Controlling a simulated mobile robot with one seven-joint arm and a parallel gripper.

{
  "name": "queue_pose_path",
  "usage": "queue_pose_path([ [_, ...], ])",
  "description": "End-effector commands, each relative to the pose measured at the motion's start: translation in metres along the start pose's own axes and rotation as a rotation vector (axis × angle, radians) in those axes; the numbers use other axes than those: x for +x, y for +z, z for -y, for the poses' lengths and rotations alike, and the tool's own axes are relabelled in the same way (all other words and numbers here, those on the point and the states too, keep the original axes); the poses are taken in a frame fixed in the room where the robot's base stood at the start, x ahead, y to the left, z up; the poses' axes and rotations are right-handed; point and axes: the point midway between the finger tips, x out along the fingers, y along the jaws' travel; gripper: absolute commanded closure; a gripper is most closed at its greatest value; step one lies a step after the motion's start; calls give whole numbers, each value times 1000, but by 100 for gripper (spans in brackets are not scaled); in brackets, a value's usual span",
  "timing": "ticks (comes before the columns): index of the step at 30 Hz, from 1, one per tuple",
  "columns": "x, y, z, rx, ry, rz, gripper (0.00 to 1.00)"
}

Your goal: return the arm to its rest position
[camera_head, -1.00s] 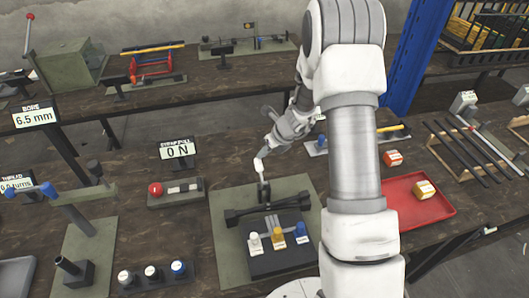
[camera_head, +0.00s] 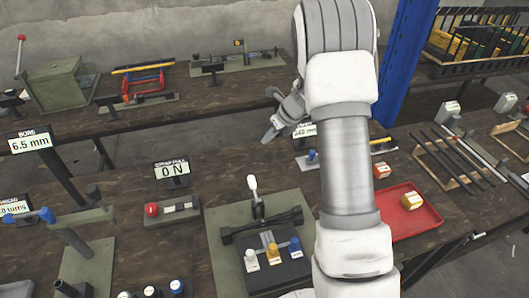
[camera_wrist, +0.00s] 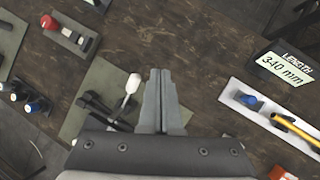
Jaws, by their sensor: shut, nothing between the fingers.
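My gripper (camera_wrist: 159,102) points down over the bench in the wrist view, its two fingers together with nothing between them. In the head view my gripper (camera_head: 268,133) shows small beside my upper arm, above the bench and apart from it; my arm partly hides it. Below it is a press with a white-tipped lever (camera_head: 252,186) standing up and a dark crossbar on a grey-green mat. The lever also shows in the wrist view (camera_wrist: 132,84), left of the fingers and apart from them.
A red tray (camera_head: 431,214) with a yellow-topped block lies right of my arm. A "0 N" display (camera_head: 172,172) and a red-button strip (camera_head: 152,209) stand to the left. In the wrist view a "340 mm" display (camera_wrist: 283,67) stands right, near a white gauge plate (camera_wrist: 231,93). A blue post (camera_head: 405,60) rises behind.

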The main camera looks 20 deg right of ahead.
Motion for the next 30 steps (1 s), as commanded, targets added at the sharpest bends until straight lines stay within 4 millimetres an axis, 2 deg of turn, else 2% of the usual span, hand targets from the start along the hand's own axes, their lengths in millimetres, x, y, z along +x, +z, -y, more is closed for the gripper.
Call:
queue_pose_path([
  [5, -8, 8, 4, 0, 0, 0, 100],
  [21, -12, 10, 2, -20, 1, 0, 100],
  [23, -19, 12, -3, -59, 3, 2, 100],
  [26, -40, 17, -20, -190, 6, 5, 100],
  [30, -82, 21, -54, -469, 9, 4, 100],
])
